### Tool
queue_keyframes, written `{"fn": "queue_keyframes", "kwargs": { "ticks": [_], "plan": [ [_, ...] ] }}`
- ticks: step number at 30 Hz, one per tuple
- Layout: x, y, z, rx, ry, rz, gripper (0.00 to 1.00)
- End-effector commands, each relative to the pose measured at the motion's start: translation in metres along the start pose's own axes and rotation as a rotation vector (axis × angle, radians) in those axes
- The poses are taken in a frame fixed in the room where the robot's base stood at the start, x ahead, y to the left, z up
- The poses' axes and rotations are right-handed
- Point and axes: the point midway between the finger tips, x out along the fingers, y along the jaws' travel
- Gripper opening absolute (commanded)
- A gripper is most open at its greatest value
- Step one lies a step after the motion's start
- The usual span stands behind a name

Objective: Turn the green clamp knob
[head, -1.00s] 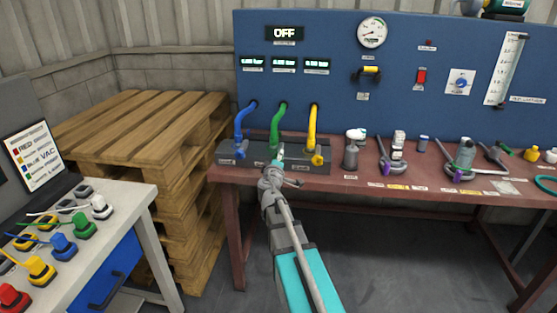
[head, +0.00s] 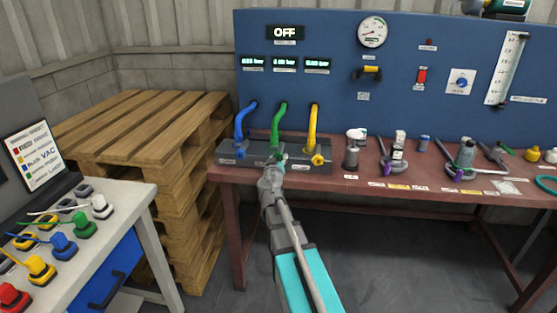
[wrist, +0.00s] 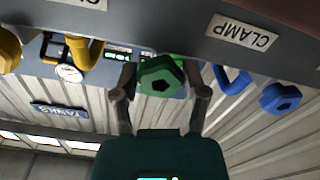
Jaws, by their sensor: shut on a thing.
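The green clamp knob (wrist: 161,82) is a faceted knob with a dark recess in its face. In the wrist view it sits between the two fingers of my gripper (wrist: 160,90), which is shut on it. In the head view my gripper (head: 276,163) is at the front of the dark clamp block (head: 235,157), below the green hose (head: 278,118). My wrist hides most of the knob there.
A blue hose (head: 242,120) and blue knob (wrist: 282,97) are on one side of the green knob, a yellow hose (head: 314,125) and yellow knob (head: 317,159) on the other. Jars and tools stand on the red bench (head: 350,182) to the right. Wooden pallets (head: 150,125) are stacked left.

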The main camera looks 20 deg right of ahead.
Motion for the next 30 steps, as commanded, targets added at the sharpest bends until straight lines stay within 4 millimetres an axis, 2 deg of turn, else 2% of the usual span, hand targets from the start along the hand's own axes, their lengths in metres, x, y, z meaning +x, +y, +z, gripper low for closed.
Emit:
{"fn": "queue_keyframes", "kwargs": {
  "ticks": [6,12,28,29,30],
  "plan": [
    [0.0001,-0.0003,0.0003,0.156,-0.001,0.001,0.09],
    [0.0001,-0.0005,0.0003,0.241,0.000,0.001,0.09],
    [0.0001,-0.0005,0.0003,0.275,-0.001,0.001,0.09],
    [0.0001,-0.0005,0.0003,0.275,-0.001,0.001,0.61],
    [0.0001,-0.0005,0.0003,0.275,-0.001,0.001,0.68]
  ]
}}
